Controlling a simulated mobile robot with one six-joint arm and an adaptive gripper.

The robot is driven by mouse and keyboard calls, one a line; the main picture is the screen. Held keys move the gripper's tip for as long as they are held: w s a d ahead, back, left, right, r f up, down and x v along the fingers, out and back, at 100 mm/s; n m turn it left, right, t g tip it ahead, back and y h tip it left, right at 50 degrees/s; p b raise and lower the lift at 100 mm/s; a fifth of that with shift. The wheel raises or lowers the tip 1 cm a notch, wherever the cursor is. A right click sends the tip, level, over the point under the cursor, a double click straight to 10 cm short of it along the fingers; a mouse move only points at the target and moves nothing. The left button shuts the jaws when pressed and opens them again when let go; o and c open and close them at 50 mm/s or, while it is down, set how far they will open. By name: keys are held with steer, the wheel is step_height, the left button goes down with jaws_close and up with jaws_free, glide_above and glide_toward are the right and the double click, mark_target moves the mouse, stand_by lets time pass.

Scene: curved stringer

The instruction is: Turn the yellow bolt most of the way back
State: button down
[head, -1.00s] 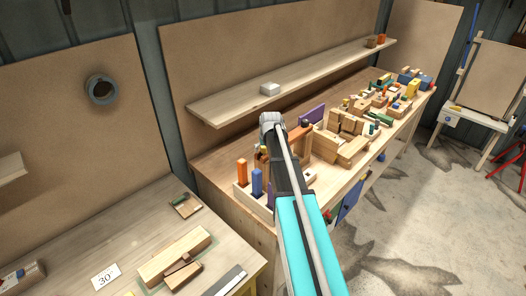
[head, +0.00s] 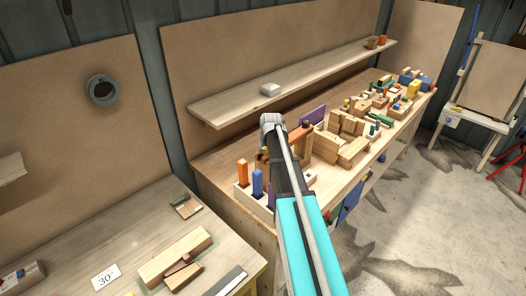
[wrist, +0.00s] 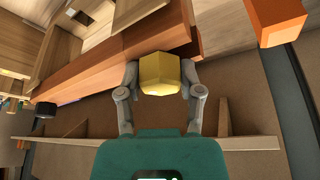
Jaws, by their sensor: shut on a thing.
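The yellow bolt (wrist: 161,74) shows in the wrist view as a faceted yellow head at the middle. My gripper (wrist: 163,80) has a finger on each side of it and is shut on it. The bolt head sits against an orange-brown wooden beam (wrist: 100,75); any shaft behind the head is hidden. In the head view my arm hides the gripper and the bolt; part of the orange-brown beam (head: 301,132) shows just right of the arm.
In the head view an orange block (head: 242,172) and a blue block (head: 257,183) stand left of my arm. Wooden parts (head: 347,128) crowd the bench to the right. A shelf (head: 225,107) runs along the wall behind. The near bench has bare room.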

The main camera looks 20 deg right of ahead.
steer(key=n+y, duration=0.1)
steer(key=n, duration=0.2)
steer(key=n+y, duration=0.1)
steer(key=n, duration=0.2)
steer(key=shift+w+d+r, duration=0.1)
steer(key=shift+d, duration=0.1)
steer(key=shift+n+g+y, duration=0.3)
steer(key=shift+n+y, duration=0.2)
steer(key=shift+n, duration=0.5)
steer(key=n+g+y, duration=0.1)
steer(key=n, duration=0.2)
steer(key=shift+w+d+r, duration=0.1)
steer(key=shift+r, duration=0.05)
steer(key=shift+n+g+y+p, duration=0.15)
steer(key=shift+n+g+y, duration=0.15)
steer(key=shift+n, duration=0.95)
steer(key=shift+n+g+y+p, duration=0.2)
steer(key=shift+n+g, duration=0.2)
steer(key=shift+n, duration=0.85)
